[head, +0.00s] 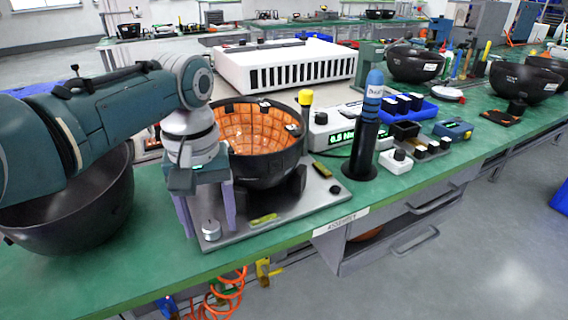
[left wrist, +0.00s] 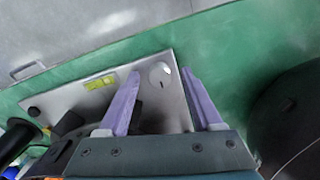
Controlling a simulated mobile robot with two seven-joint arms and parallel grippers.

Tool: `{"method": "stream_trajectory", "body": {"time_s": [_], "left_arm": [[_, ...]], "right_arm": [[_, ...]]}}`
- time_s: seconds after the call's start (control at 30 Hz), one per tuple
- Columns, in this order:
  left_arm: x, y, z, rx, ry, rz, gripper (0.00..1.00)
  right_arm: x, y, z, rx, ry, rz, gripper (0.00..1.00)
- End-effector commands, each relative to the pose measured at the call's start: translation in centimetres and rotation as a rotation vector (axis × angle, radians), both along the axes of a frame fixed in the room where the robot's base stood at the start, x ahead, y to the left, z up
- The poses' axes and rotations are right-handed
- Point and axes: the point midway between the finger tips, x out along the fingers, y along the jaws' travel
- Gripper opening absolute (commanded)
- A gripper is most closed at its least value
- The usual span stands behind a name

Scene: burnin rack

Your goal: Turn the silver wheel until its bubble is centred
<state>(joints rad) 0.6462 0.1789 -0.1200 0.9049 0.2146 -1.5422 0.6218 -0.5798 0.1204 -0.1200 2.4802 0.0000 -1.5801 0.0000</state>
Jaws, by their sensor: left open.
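The silver wheel (head: 211,229) is a small round knob at the near left corner of a grey plate (head: 300,212). A yellow-green bubble vial (head: 263,219) lies flat on the plate to its right; the bubble's position is too small to tell. My left gripper (head: 208,219) points down over the wheel, with its two purple fingers spread apart. In the left wrist view the wheel (left wrist: 160,74) shows between the open fingertips (left wrist: 160,75), with a gap on each side. I cannot tell whether the fingers are level with it. The vial (left wrist: 100,82) also shows there.
A black bowl with an orange tiled inside (head: 255,132) stands on the plate behind the wheel. Another black bowl (head: 85,205) is at the left. A dark blue-topped cylinder (head: 366,130) stands right of the plate. The green bench (head: 130,275) is clear in front.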

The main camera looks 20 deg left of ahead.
Motion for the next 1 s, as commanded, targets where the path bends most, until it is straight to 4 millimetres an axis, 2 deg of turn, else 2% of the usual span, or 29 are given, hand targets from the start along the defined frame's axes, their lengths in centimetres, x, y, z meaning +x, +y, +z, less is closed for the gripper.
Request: {"method": "stream_trajectory", "body": {"time_s": [0.07,0.67,1.0], "left_arm": [[0.01,-0.01,0.04,0.0,0.0,0.0,0.67],[0.0,0.02,0.05,0.0,0.0,0.0,0.0],[-0.01,0.03,0.08,0.001,0.001,-0.008,0.0]], "right_arm": [[-0.02,0.0,0.02,0.0,0.0,0.0,0.64],[-0.03,-0.01,0.0,0.0,0.001,0.0,0.64],[-0.04,0.0,0.08,0.0,0.001,0.0,0.64]]}}
